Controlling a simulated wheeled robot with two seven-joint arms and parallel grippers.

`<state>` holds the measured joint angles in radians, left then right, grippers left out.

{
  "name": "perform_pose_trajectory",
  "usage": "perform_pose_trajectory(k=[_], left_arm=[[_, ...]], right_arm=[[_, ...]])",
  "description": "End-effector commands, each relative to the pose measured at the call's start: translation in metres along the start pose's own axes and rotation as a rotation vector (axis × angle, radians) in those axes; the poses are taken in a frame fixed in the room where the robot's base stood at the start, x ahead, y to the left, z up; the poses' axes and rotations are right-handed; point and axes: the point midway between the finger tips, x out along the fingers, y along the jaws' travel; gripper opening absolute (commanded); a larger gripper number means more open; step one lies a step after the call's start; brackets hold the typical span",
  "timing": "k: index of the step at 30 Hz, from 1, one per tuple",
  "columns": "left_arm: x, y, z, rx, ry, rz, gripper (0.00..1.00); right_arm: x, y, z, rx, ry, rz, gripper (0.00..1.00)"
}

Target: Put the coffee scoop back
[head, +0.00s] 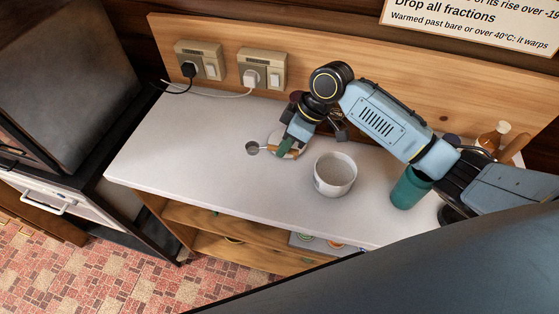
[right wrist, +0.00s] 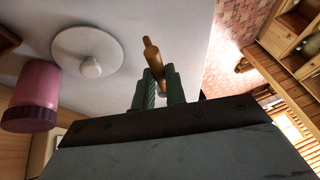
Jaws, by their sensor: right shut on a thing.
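The coffee scoop has a small grey bowl (head: 252,148) and a wooden handle (right wrist: 152,55). My right gripper (head: 284,150), with green fingers, is shut on the scoop's handle over the left part of the white counter. In the right wrist view the handle stands up between the fingertips (right wrist: 158,88). A white round lid with a knob (right wrist: 88,50) lies on the counter beside the gripper; in the head view it is mostly hidden behind the fingers. A pink canister (right wrist: 38,95) stands near the lid. My left gripper is not in view.
A white mug (head: 335,178) stands right of the gripper, and a green tumbler (head: 408,190) farther right. Bottles (head: 492,137) stand at the back right. Two wall sockets (head: 262,70) with plugs and cords are behind. The counter's left end (head: 170,150) is clear.

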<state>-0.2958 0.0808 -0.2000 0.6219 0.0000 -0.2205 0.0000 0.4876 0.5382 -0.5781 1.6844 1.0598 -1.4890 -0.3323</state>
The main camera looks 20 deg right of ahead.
Motion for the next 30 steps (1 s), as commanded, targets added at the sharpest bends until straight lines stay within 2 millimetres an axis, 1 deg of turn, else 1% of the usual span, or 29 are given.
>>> perform_pose_trajectory(k=[1, 3, 11, 16, 27, 28, 30], left_arm=[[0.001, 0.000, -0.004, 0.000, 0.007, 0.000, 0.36], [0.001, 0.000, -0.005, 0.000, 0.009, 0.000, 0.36], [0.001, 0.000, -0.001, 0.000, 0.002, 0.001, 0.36], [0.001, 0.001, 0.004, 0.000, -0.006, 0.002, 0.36], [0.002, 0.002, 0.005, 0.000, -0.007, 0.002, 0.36], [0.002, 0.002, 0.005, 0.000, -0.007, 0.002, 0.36], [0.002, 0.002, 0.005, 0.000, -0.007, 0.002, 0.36]], right_arm=[[0.010, 0.002, 0.005, 0.005, -0.002, -0.003, 0.00], [0.020, 0.004, 0.009, 0.003, -0.001, -0.002, 0.00], [0.040, 0.009, 0.017, 0.003, 0.000, 0.000, 0.00], [0.061, 0.014, 0.027, 0.003, 0.000, 0.000, 0.00], [0.066, 0.016, 0.029, 0.002, 0.001, 0.002, 0.00], [0.066, 0.016, 0.029, 0.003, 0.000, 0.002, 0.14], [0.066, 0.016, 0.029, 0.002, 0.000, 0.002, 0.23]])
